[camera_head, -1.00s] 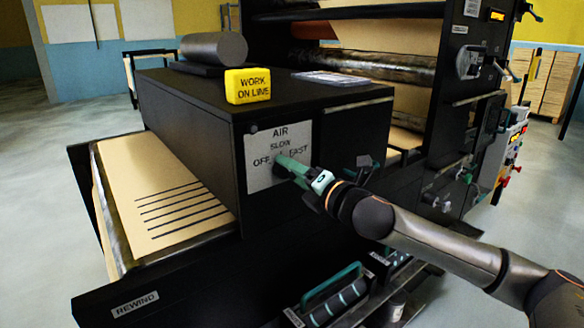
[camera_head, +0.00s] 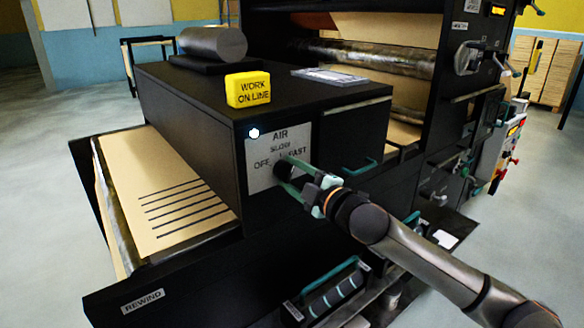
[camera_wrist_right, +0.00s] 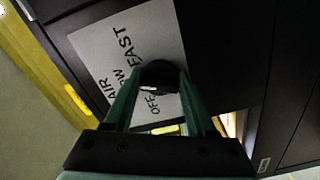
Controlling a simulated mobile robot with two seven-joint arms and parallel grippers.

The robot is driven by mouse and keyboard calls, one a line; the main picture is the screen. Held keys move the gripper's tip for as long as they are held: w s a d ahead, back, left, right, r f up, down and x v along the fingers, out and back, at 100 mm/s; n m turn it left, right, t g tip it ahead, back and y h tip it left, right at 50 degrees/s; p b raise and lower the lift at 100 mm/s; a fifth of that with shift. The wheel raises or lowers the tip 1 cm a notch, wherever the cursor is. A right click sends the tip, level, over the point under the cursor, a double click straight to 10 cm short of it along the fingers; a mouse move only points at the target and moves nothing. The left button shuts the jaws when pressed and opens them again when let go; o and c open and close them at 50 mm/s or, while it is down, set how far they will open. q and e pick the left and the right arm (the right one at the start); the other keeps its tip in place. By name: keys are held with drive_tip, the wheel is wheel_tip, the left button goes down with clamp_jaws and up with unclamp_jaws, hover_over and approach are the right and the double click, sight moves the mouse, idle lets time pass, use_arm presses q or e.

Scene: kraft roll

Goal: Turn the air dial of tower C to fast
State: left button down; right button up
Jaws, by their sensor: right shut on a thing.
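The air dial (camera_head: 283,169) is a dark round knob on a light plate (camera_head: 258,182) on the front of the black tower. The plate reads AIR, SLOW, OFF and FAST. My right gripper (camera_head: 291,174) has its green fingers around the dial, shut on it. In the right wrist view the black dial (camera_wrist_right: 158,75) sits between the two fingertips, which hide part of it. I cannot tell for sure which word its pointer faces. A small lamp (camera_head: 254,133) at the plate's upper left glows white. My left gripper is not in view.
A yellow WORK ON LINE block (camera_head: 248,88) and a dark cylinder (camera_head: 213,44) stand on the tower's top. Brown paper (camera_head: 170,185) runs out at the left, near the REWIND label (camera_head: 142,299).

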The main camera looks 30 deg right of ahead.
drive_tip(key=m+p, duration=0.3)
drive_tip(key=m, duration=0.1)
drive_tip(key=shift+r+m, duration=0.1)
drive_tip(key=shift+m, duration=0.2)
drive_tip(key=shift+m+p, duration=1)
drive_tip(key=shift+m, duration=0.4)
drive_tip(key=shift+f, duration=0.2)
drive_tip(key=o, duration=1.4)
drive_tip(key=shift+c, duration=0.2)
drive_tip(key=s+b, duration=0.2)
drive_tip(key=s, duration=1)
drive_tip(key=shift+s+d, duration=0.25)
drive_tip(key=shift+d, duration=0.15)
